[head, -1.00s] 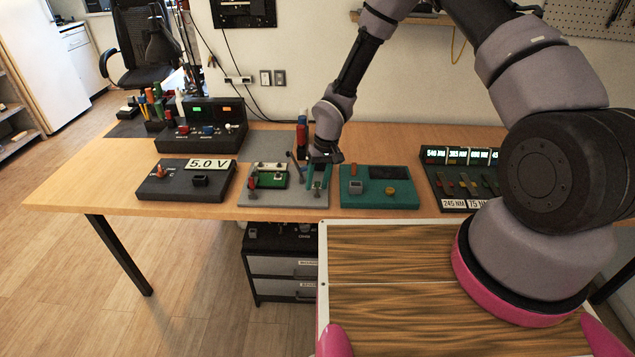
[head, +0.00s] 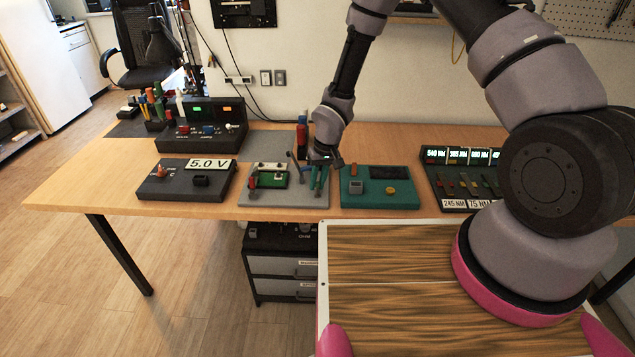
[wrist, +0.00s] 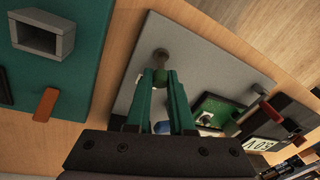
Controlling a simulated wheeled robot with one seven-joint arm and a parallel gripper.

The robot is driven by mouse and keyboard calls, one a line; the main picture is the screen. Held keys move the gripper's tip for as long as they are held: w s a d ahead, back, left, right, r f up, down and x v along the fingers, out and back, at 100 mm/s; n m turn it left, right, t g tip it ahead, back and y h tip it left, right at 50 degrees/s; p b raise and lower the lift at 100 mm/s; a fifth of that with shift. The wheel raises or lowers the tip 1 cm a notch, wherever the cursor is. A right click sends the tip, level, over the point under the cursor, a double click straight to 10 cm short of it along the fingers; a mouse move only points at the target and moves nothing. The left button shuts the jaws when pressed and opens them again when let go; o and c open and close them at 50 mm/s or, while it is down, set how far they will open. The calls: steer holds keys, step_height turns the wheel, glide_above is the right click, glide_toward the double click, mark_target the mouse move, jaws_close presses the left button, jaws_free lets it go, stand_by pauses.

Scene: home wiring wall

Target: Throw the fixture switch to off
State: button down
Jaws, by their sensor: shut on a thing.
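The fixture is a grey plate (head: 288,199) on the table, with a small green circuit board (head: 273,180) on it. My gripper (head: 319,184) is over the right side of the plate. In the wrist view my gripper's (wrist: 162,82) green fingers are shut on the knob. The fingers hide much of the switch, and I cannot tell its tilt.
A teal box (head: 379,198) stands close on the right, and a black box with a "5.0 V" label (head: 210,164) on the left. A grey lever (head: 294,170) and a red clamp (head: 252,179) rise from the plate. A multi-switch panel (head: 468,188) is farther right.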

mark_target(317, 201)
steer(key=s+t, duration=0.1)
steer(key=t, duration=0.1)
steer(key=s+t, duration=0.1)
steer(key=t, duration=0.1)
steer(key=shift+s+r+t, duration=0.1)
steer(key=shift+r+t, duration=0.05)
steer(key=shift+t, duration=0.25)
steer(key=shift+s+f+n+t, duration=0.15)
steer(key=shift+s+t, duration=0.15)
steer(key=shift+t, duration=0.55)
steer(key=shift+s+n+t, duration=0.1)
steer(key=shift+s+t, duration=0.2)
steer(key=shift+t, duration=0.5)
steer(key=shift+s+f+n+t, duration=0.15)
steer(key=shift+s+t, duration=0.15)
steer(key=shift+t, duration=0.55)
steer(key=c, duration=0.8)
jaws_free()
steer(key=shift+a+r, duration=0.1)
steer(key=shift+r, duration=0.05)
